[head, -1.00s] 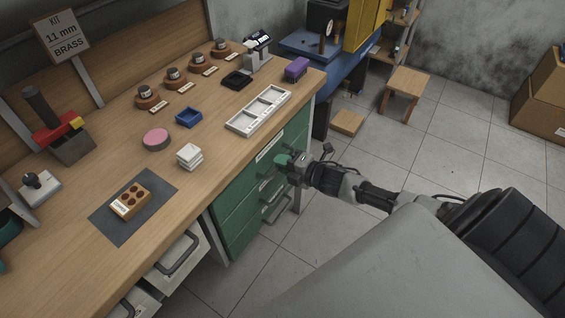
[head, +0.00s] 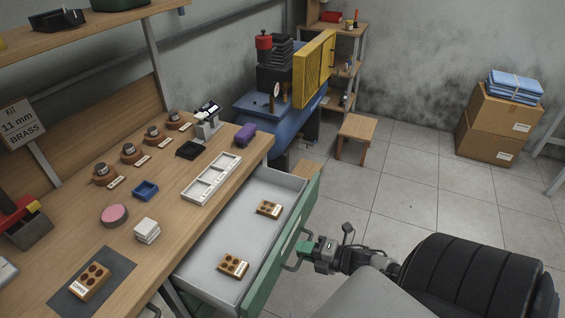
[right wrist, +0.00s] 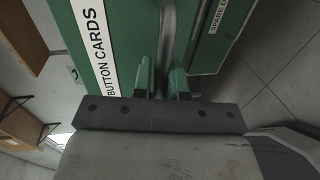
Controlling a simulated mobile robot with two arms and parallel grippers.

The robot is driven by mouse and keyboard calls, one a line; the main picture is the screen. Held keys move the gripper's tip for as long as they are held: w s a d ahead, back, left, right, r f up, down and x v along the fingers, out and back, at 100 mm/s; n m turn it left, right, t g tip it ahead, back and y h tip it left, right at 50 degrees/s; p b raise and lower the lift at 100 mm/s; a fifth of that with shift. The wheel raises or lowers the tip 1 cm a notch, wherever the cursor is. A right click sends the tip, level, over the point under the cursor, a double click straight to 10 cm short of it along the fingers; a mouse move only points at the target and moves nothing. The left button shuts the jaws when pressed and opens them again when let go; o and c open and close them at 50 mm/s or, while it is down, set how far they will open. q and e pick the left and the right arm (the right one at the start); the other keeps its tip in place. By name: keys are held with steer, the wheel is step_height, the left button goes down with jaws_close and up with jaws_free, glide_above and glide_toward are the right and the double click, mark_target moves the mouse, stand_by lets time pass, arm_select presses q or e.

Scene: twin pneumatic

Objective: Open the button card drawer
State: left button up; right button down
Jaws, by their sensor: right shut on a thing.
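The button card drawer (head: 262,262) is a green-fronted drawer with a grey inside, pulled well out from under the bench. Its label reads "BUTTON CARDS" (right wrist: 97,45) in the right wrist view. Two brown button cards (head: 268,209) and (head: 233,265) lie apart on its floor. My right gripper (head: 308,249) is at the drawer front, shut on the grey bar handle (head: 292,262). In the right wrist view the green fingertips of the gripper (right wrist: 164,82) sit on either side of the handle (right wrist: 167,45). My left gripper is not in view.
The wooden bench top (head: 118,255) holds a white tray (head: 211,180), a blue dish (head: 145,190), a pink disc (head: 114,215) and a copper card on a dark mat (head: 92,283). A stool (head: 357,130) and boxes (head: 490,130) stand beyond. The tiled floor (head: 400,190) between is clear.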

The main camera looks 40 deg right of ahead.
steer(key=v, duration=0.2)
steer(key=f+p+v, duration=0.1)
steer(key=v, duration=0.2)
steer(key=shift+s+d, duration=0.2)
steer(key=shift+s, duration=0.2)
steer(key=c, duration=1.2)
jaws_free()
steer(key=v, duration=1)
steer(key=shift+s+d, duration=0.2)
steer(key=shift+s, duration=0.15)
